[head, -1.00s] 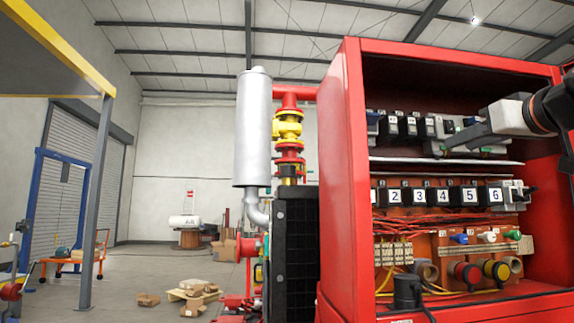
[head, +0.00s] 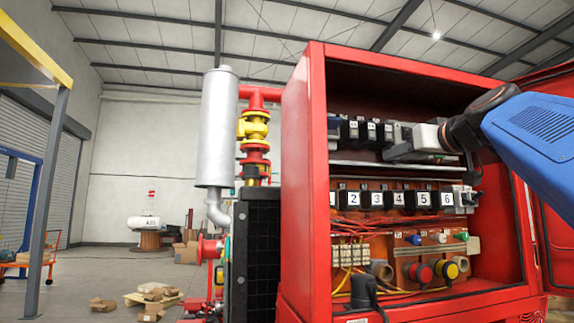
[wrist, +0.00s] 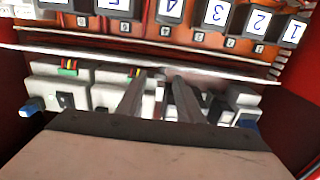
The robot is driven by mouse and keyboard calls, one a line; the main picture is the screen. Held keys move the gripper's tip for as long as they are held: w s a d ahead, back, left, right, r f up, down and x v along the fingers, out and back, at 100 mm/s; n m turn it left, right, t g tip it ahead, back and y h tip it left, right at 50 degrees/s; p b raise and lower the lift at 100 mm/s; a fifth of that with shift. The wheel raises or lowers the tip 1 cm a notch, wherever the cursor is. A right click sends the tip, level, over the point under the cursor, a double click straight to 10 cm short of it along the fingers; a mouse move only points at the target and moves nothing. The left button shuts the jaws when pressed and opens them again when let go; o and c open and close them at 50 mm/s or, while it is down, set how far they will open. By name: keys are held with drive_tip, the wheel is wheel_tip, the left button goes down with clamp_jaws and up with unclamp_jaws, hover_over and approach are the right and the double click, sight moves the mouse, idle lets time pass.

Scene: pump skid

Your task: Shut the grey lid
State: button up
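I cannot clearly pick out the grey lid. A round grey fitting (head: 382,270) sits low in the red cabinet, left of the red socket (head: 420,271) and the yellow-rimmed socket (head: 447,270). I cannot tell whether it is the lid or whether it stands open. My gripper (head: 392,154) reaches in from the right at the upper row of devices, well above the sockets. In the wrist view, the two fingers of my gripper (wrist: 155,76) stand a small gap apart with nothing held between them. They overlap the white and grey devices there.
The red cabinet (head: 305,180) is open at the front, its door swung out right. Numbered black switches (head: 400,198) line the middle row. A black plug (head: 363,290) stands at the bottom. A silver cylinder (head: 217,125) and boxes (head: 155,295) are to the left.

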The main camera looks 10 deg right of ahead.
drive_tip(key=shift+w, duration=0.25)
clamp_jaws()
